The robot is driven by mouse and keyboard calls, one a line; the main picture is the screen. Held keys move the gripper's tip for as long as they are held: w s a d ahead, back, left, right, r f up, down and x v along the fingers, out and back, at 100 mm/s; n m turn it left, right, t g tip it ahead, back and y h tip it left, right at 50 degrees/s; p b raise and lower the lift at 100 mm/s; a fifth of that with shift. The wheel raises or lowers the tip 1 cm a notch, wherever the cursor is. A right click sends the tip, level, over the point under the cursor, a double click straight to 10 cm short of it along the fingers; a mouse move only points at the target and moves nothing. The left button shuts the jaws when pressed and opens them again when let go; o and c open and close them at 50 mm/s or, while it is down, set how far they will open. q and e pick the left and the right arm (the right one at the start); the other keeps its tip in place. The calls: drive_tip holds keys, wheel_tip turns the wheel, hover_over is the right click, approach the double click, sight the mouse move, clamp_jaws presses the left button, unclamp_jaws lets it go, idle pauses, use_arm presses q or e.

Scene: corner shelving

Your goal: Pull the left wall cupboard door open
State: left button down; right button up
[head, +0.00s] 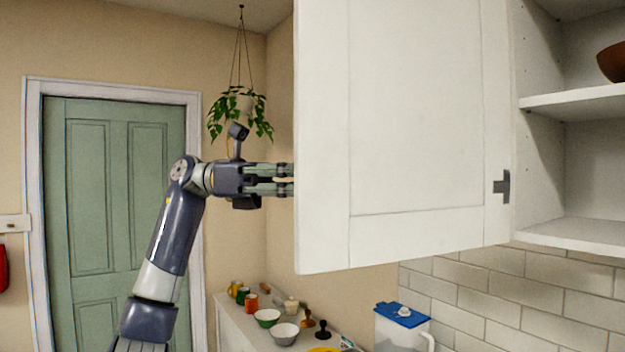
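The white left wall cupboard door (420,120) stands wide open in the head view, swung out to the left of the cupboard. A dark hinge (502,187) shows at its right edge, next to the open cupboard (575,105). My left gripper (284,180) is at the door's free left edge, level with its lower middle. Its fingers point right and their tips pass out of sight behind the door. Any handle is hidden, so I cannot tell whether the fingers hold anything. My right gripper is not in view.
A brown bowl (613,62) sits on the cupboard's upper shelf. A hanging plant (240,110) is just above my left gripper. A green room door (115,200) stands at left.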

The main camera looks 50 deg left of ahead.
use_arm(q)
drive_tip(key=shift+a+f, duration=0.1)
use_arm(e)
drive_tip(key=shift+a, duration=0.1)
use_arm(q)
drive_tip(key=c, duration=1.7)
unclamp_jaws()
drive_tip(key=shift+s+a, duration=0.15)
drive_tip(key=shift+s, duration=0.1)
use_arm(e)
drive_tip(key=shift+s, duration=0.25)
use_arm(q)
drive_tip(key=shift+w, duration=0.1)
drive_tip(key=shift+a, duration=0.1)
